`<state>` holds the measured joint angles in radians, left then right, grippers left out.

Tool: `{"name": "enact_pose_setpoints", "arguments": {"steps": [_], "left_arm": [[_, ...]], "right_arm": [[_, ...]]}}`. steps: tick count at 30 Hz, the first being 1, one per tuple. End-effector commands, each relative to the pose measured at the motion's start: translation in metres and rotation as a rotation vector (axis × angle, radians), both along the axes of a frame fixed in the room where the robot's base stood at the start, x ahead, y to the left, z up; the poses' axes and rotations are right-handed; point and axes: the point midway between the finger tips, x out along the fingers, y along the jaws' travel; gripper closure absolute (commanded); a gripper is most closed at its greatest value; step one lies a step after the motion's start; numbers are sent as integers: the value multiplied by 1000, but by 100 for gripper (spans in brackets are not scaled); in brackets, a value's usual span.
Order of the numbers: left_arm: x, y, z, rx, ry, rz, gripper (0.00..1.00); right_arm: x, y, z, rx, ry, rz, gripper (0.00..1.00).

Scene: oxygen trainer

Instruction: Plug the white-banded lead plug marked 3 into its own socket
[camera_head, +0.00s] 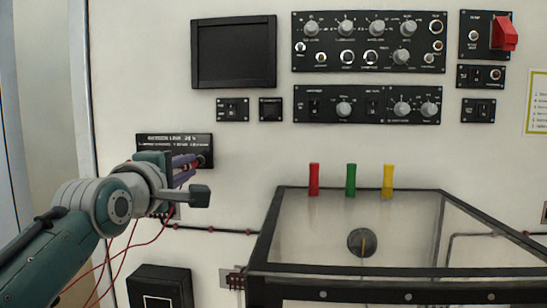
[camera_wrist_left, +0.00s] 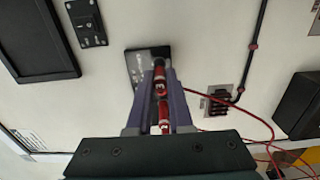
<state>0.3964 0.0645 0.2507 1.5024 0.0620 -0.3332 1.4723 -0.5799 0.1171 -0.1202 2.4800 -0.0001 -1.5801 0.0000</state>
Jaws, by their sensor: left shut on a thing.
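My left gripper (camera_head: 190,168) is at the lower right part of a dark labelled panel (camera_head: 172,139) on the wall. Its purple fingers are shut on a red plug (camera_wrist_left: 164,115) with pale marking, which also shows as a bit of red at the fingertips in the head view. In the left wrist view the fingers point at the dark panel (camera_wrist_left: 134,66), and red and white parts show between them. The sockets are mostly hidden behind the fingers. My right gripper is out of view.
Red leads (camera_head: 127,241) hang below my left arm. A small connector plate (camera_wrist_left: 217,101) and a dark conduit are beside the panel. A black box (camera_head: 160,285) is lower down.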

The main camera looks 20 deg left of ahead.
Motion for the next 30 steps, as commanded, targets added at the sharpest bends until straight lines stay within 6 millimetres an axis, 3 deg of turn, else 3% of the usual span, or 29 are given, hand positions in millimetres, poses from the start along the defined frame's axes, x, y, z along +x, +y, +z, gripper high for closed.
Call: {"name": "enact_pose_setpoints", "arguments": {"steps": [21,30], "left_arm": [[-31,-8,2,-1,1,0,100],[-38,-9,1,-2,-1,1,100]], "right_arm": [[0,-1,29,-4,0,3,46],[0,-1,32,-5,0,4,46]]}}
